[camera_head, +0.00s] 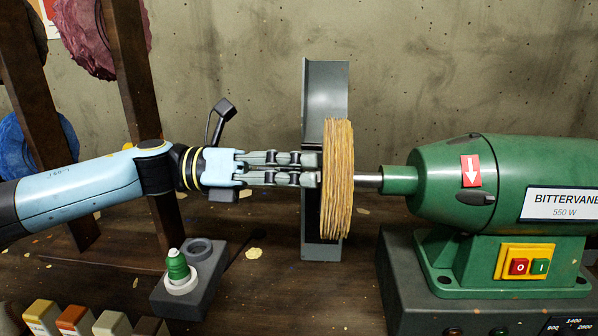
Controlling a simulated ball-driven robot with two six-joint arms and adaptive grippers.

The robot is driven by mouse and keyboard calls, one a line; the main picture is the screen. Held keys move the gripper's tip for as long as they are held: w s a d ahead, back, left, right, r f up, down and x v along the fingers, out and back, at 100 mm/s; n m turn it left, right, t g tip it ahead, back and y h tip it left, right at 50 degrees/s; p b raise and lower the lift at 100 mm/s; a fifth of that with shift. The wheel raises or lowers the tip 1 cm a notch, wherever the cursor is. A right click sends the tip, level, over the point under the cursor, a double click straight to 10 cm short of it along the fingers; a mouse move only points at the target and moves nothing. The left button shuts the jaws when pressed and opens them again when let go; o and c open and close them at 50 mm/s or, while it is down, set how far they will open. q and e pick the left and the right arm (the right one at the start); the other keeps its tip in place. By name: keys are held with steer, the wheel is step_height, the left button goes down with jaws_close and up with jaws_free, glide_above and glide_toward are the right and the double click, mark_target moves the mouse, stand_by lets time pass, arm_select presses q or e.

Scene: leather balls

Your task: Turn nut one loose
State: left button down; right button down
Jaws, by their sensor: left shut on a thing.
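My left gripper (316,169) comes in from the left, level, with its fingers shut at the near-left face of a buffing wheel (340,190). The fingers close on nut one at the wheel's hub; the nut itself is hidden between the fingertips. The wheel is a tan, layered disc seen almost edge-on, on a steel spindle (368,180) that comes out of a green motor (430,180). My right gripper is not in view.
A grey metal guard (325,85) stands behind the wheel. Red and green buttons (529,267) sit on the motor's base. Dark posts stand at the left.

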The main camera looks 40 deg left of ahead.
arm_select(q)
steer(key=shift+s+f+n+p, duration=0.15)
steer(key=shift+n+p, duration=2)
steer(key=shift+n, duration=2.7)
steer(key=shift+f+n+p, duration=0.3)
steer(key=shift+n+p, duration=1.9)
steer(key=shift+n, duration=2.6)
steer(key=shift+s+f+n+p, duration=0.15)
steer(key=shift+n+p, duration=2)
steer(key=shift+n, duration=2.7)
steer(key=shift+f, duration=0.15)
steer(key=c, duration=1.1)
jaws_free()
steer(key=shift+w, duration=0.1)
